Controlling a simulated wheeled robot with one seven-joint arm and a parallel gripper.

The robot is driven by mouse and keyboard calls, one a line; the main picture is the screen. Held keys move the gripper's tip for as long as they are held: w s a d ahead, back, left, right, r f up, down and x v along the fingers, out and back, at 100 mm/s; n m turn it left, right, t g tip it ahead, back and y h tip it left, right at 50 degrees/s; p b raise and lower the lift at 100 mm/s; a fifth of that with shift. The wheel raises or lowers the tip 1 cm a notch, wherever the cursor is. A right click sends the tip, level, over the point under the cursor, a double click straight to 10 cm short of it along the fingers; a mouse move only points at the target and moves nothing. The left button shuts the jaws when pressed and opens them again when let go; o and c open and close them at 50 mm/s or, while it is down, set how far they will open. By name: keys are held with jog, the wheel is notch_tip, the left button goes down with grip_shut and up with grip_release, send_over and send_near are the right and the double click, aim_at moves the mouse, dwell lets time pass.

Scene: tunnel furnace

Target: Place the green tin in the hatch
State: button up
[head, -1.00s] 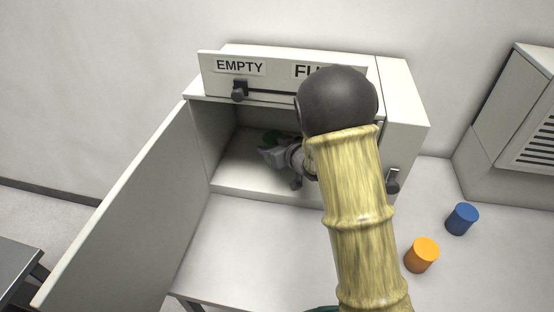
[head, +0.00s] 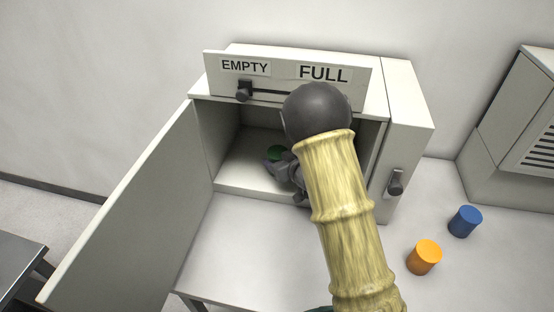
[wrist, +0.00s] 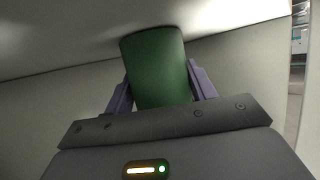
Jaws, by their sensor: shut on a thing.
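The green tin (wrist: 157,66) is between the two fingers of my gripper (wrist: 162,88) in the wrist view, and the gripper is shut on it. My gripper (head: 274,162) reaches into the hatch from the front, partly hidden by my arm. The hatch door (head: 125,215) stands wide open to the left.
A panel marked EMPTY and FULL (head: 300,93) with a slider knob (head: 243,91) tops the opening. A latch handle (head: 396,182) is on the right. An orange tin (head: 424,258) and a blue tin (head: 465,221) stand on the table at right. The table front is clear.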

jog(key=shift+d, duration=0.1)
jog(key=shift+f, duration=0.15)
jog(key=o, duration=1.2)
jog(key=shift+c, duration=0.2)
jog(key=b+v, duration=0.1)
jog(key=v, duration=1.1)
jog(key=shift+s, duration=0.1)
